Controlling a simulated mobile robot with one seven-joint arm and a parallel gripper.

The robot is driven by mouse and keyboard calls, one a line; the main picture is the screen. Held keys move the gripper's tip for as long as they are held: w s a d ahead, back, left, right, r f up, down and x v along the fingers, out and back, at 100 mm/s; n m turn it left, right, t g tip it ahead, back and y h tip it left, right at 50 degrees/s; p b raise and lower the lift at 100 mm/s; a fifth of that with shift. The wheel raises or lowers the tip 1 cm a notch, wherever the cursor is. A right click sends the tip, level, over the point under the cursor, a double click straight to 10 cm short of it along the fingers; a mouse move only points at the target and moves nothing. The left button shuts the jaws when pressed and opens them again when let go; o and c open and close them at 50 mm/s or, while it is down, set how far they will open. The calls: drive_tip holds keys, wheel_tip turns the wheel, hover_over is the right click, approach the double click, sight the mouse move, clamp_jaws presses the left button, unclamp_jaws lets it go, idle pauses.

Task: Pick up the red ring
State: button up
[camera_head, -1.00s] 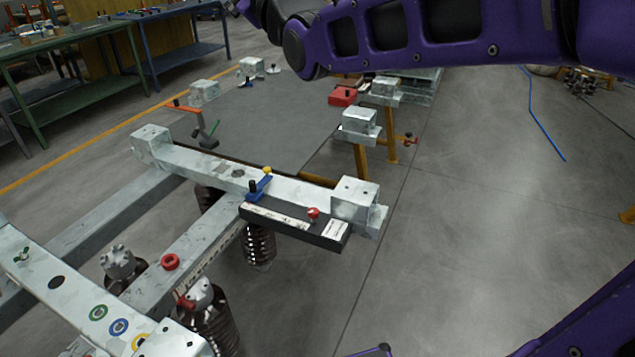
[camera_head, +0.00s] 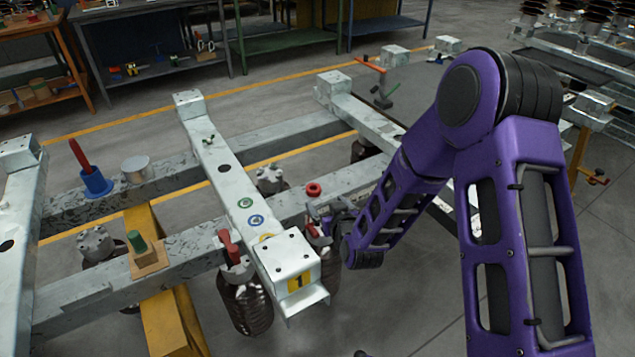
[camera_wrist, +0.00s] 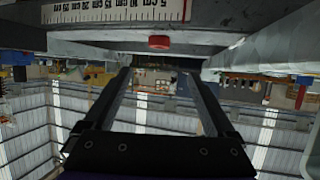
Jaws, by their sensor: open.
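The red ring (camera_head: 314,189) lies on top of a grey metal beam in the head view. It shows from the side in the wrist view (camera_wrist: 159,42), beyond the fingertips and centred between them. My gripper (camera_wrist: 160,75) is open, with two parallel dark fingers and nothing between them. In the head view, my gripper (camera_head: 325,218) is small, just below and to the right of the ring, close to the beam. It is apart from the ring. My forearm hides part of the beam to the right.
A cross beam (camera_head: 215,160) carries green, blue and yellow round marks left of the ring. A red-handled piece (camera_head: 230,250) stands on a brown insulator near the cross beam. A white ruler (camera_wrist: 115,12) is at the wrist view's top. Floor (camera_head: 400,310) in front is clear.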

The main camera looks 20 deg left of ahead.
approach(314, 189)
drive_tip(key=x, duration=0.4)
drive_tip(key=b+x, duration=0.1)
drive_tip(key=x, duration=0.3)
drive_tip(key=shift+w+a+f, duration=0.15)
drive_tip(key=shift+w+a, duration=0.2)
drive_tip(key=shift+w, duration=0.1)
drive_tip(key=c, duration=1.4)
